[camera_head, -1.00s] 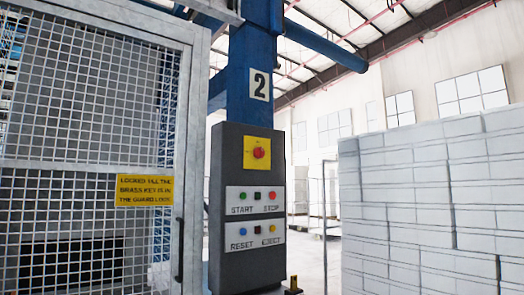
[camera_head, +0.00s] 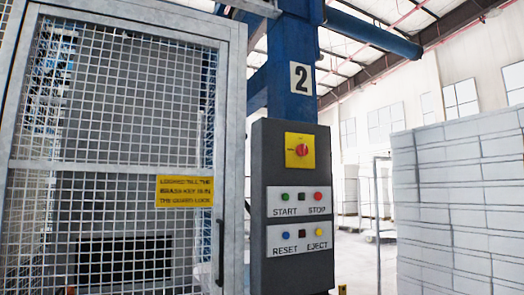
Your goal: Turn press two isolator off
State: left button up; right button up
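The press two control panel (camera_head: 258,200) is a dark grey box on a blue column, below a white plate with the number 2 (camera_head: 301,78). The isolator (camera_head: 302,150) is a red rotary knob on a yellow square plate at the top of the panel. Its exact handle position is too small to tell. Below it are the START button (camera_head: 284,196), green, and the STOP button (camera_head: 318,196), red. Lower down are the RESET button (camera_head: 286,233), blue, and the EJECT button (camera_head: 320,231), yellow. Neither gripper is in view.
A wire mesh guard door (camera_head: 110,120) with a yellow sign (camera_head: 185,191) and a dark handle (camera_head: 220,250) stands left of the panel. A tall stack of pale blocks (camera_head: 460,200) stands on the right. Open floor shows between panel and stack.

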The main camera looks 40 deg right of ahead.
aim_at(302, 150)
jog(key=l+u, duration=0.25)
jog(key=l, duration=0.95)
jog(key=l+u, duration=0.25)
jog(key=l, duration=1)
